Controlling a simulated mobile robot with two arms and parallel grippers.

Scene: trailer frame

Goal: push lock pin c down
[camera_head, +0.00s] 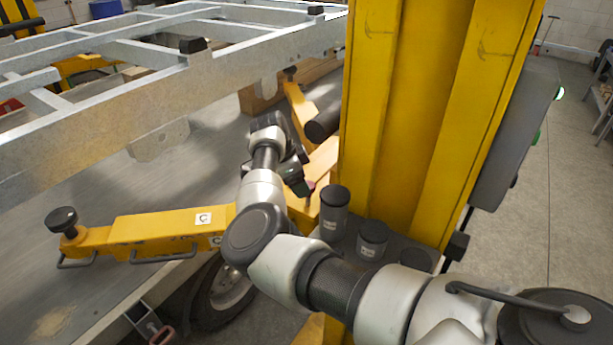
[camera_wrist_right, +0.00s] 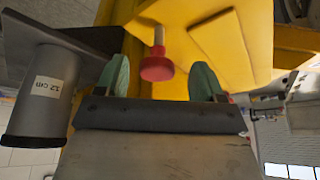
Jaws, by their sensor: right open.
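The lock pin, with a round red knob (camera_wrist_right: 157,68) on a pale shaft, shows at the yellow lift bracket in the wrist view. In the head view a small reddish part (camera_head: 310,186) beside my gripper appears to be this knob. My right gripper (camera_head: 297,178) is beside the inner end of the yellow swing arm marked C (camera_head: 165,228). Its two green fingertips (camera_wrist_right: 162,78) are apart, with the knob appearing between them in the picture. I cannot tell if they touch it or how far down the pin sits. My left gripper is out of view.
The yellow lift column (camera_head: 425,110) stands right of my gripper, with dark cylindrical adapters (camera_head: 334,208) at its foot; one labelled 12 cm (camera_wrist_right: 45,90) shows in the wrist view. The galvanized trailer frame (camera_head: 150,110) spans above left. A wheel (camera_head: 225,290) lies below my arm.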

